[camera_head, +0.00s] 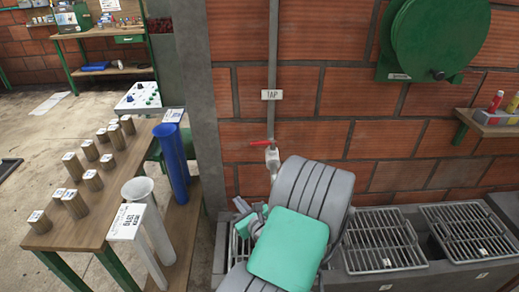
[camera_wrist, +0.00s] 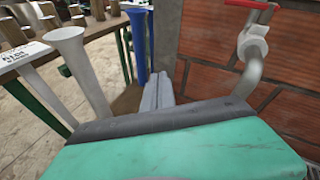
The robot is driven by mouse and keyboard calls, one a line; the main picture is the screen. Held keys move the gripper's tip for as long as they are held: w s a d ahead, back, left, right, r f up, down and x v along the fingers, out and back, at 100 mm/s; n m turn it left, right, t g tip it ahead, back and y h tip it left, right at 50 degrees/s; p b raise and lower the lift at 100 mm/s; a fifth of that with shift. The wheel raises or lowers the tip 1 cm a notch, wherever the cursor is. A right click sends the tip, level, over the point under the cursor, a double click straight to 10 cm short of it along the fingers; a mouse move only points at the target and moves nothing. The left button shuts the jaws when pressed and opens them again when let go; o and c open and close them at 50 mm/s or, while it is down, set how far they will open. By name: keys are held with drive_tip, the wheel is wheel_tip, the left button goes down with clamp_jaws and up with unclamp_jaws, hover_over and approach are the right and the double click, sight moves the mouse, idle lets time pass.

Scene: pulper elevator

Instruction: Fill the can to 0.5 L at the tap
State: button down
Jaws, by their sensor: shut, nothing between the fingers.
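The tap (camera_head: 272,158) is a pale valve with a red lever (camera_head: 262,142) on a pipe down the brick wall, under a "TAP" sign (camera_head: 272,95). In the wrist view the tap (camera_wrist: 253,42) is at the upper right, its spout curving down behind my arm. My gripper (camera_head: 243,210) is shut and empty, left of and below the tap in the head view. Its grey fingers (camera_wrist: 158,78) show together in the wrist view. I cannot make out the can in either view; my arm covers part of the area under the tap.
Metal grates (camera_head: 383,238) over a trough run along the wall to the right. A blue tube (camera_head: 173,165) stands beside the grey post (camera_head: 199,100). A green reel (camera_head: 437,40) hangs at upper right.

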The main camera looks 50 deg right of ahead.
drive_tip(key=s+d+r+m+h, duration=0.1)
drive_tip(key=d+r+m+h, duration=0.3)
drive_tip(key=r, duration=0.2)
drive_tip(key=m+h+p, duration=0.3)
drive_tip(key=p, duration=0.3)
approach(258, 144)
drive_tip(key=shift+g, duration=0.4)
drive_tip(key=x, duration=0.6)
drive_tip(key=shift+r, duration=0.2)
drive_tip(key=shift+w+d+f, duration=0.2)
drive_tip(key=shift+w+d, duration=0.05)
drive_tip(key=shift+d, duration=0.1)
drive_tip(key=shift+r+p, duration=0.1)
drive_tip(key=shift+p, duration=0.3)
drive_tip(key=shift+w+d+r+p, duration=0.1)
drive_tip(key=shift+w+d+p, duration=0.05)
drive_tip(key=shift+d+p, duration=0.15)
drive_tip(key=shift+w, duration=0.2)
drive_tip(key=shift+w+r, duration=0.15)
drive_tip(key=shift+w, duration=0.05)
drive_tip(key=shift+a, duration=0.15)
